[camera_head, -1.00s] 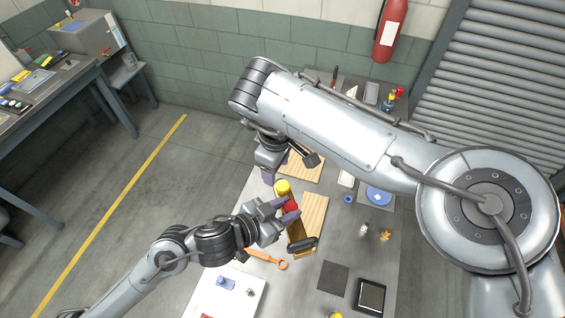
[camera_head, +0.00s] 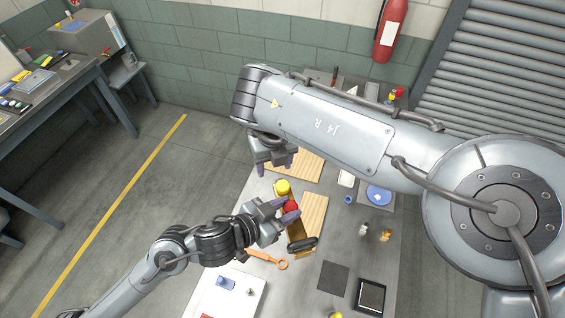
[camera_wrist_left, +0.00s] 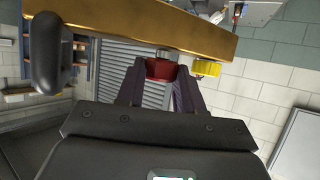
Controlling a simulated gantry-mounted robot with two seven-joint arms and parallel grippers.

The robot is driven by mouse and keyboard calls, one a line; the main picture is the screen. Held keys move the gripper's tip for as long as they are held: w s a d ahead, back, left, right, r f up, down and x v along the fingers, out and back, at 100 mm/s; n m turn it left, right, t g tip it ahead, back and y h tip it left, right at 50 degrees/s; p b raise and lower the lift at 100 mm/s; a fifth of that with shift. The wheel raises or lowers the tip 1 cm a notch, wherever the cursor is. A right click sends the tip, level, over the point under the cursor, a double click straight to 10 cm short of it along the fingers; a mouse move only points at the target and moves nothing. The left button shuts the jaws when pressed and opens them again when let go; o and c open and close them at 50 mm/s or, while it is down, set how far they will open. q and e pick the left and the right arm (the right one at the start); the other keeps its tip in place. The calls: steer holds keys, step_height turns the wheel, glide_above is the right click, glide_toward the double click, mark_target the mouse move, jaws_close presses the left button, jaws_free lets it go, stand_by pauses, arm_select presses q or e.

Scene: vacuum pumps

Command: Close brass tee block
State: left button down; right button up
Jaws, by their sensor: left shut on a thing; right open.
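The brass tee block (camera_head: 297,232) is a gold-coloured bar on a wooden board, with a yellow knob (camera_head: 283,187), a red knob (camera_head: 291,206) and a black handle (camera_head: 303,244). My left gripper (camera_head: 283,211) is shut on the red knob, which shows between its fingers in the left wrist view (camera_wrist_left: 161,70). There the brass body (camera_wrist_left: 140,28) crosses the top, with the yellow knob (camera_wrist_left: 206,68) right of the fingers and the black handle at the left. My right gripper (camera_head: 276,167) is open and empty, above and apart from the block, near the upper board.
Wooden boards lie at the upper (camera_head: 308,166) and middle (camera_head: 314,212) table. An orange wrench (camera_head: 268,259) lies just below the block. A blue disc (camera_head: 378,194), dark mat (camera_head: 333,278) and black tray (camera_head: 371,295) are to the right. A white tray (camera_head: 245,300) is lower left.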

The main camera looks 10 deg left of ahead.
mark_target(283, 185)
steer(key=n, duration=1.4)
steer(key=shift+s+d+r, duration=0.15)
steer(key=shift+d+r, duration=0.1)
steer(key=shift+d, duration=0.15)
steer(key=n, duration=0.6)
steer(key=shift+s+d+r+n, duration=0.1)
steer(key=shift+d+r+n, duration=0.05)
steer(key=shift+d+n, duration=0.2)
steer(key=n, duration=0.3)
steer(key=shift+d+n, duration=0.15)
steer(key=shift+n, duration=0.1)
steer(key=n, duration=0.4)
steer(key=shift+s+d+r+h, duration=0.1)
steer(key=shift+d+r+h, duration=0.05)
steer(key=shift+d+h, duration=0.15)
steer(key=shift+f, duration=4.05)
